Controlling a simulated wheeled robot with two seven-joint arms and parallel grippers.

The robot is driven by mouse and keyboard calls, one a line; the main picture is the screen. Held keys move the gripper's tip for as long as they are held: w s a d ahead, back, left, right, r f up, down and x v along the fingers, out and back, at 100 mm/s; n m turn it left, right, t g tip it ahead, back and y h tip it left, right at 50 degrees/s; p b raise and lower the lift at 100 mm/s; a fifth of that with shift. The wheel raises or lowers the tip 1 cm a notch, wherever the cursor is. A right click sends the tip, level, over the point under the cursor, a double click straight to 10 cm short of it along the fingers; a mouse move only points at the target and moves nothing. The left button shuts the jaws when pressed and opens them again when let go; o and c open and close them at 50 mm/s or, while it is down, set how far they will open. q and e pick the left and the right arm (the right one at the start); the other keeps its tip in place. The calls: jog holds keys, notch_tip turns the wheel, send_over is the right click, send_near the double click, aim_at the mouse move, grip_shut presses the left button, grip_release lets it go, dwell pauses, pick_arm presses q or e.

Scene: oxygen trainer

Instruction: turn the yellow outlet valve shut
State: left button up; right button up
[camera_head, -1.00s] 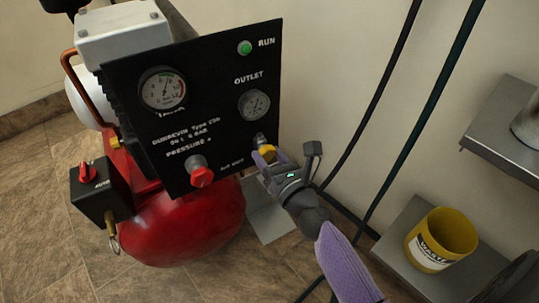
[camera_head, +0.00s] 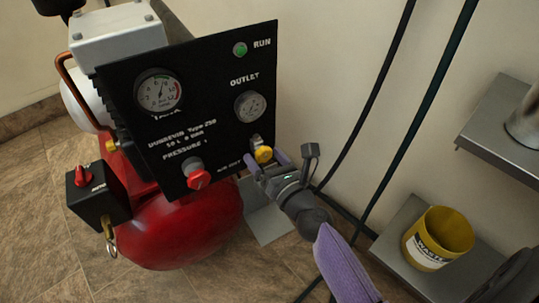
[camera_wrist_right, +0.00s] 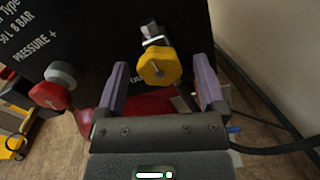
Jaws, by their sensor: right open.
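The yellow outlet valve (camera_head: 263,154) is a knob on a metal stem at the lower right of the black panel (camera_head: 215,125), under the outlet gauge (camera_head: 250,106). In the right wrist view the yellow knob (camera_wrist_right: 159,66) shows whole, beyond the fingers and roughly between their lines. My right gripper (camera_head: 267,164) is open and empty, just in front and to the right of the knob. Its two purple fingers (camera_wrist_right: 162,88) stand apart with a gap to the knob. My left gripper is not in view.
A red pressure knob (camera_head: 198,178) sits left of the valve on the same panel. A green run lamp (camera_head: 240,49) is above. A red tank (camera_head: 185,228) lies below. Dark hoses (camera_head: 419,128) hang at the right, near shelves with a yellow waste bin (camera_head: 438,238).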

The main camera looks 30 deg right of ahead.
jog(key=s, duration=0.9)
jog(key=shift+s, duration=0.4)
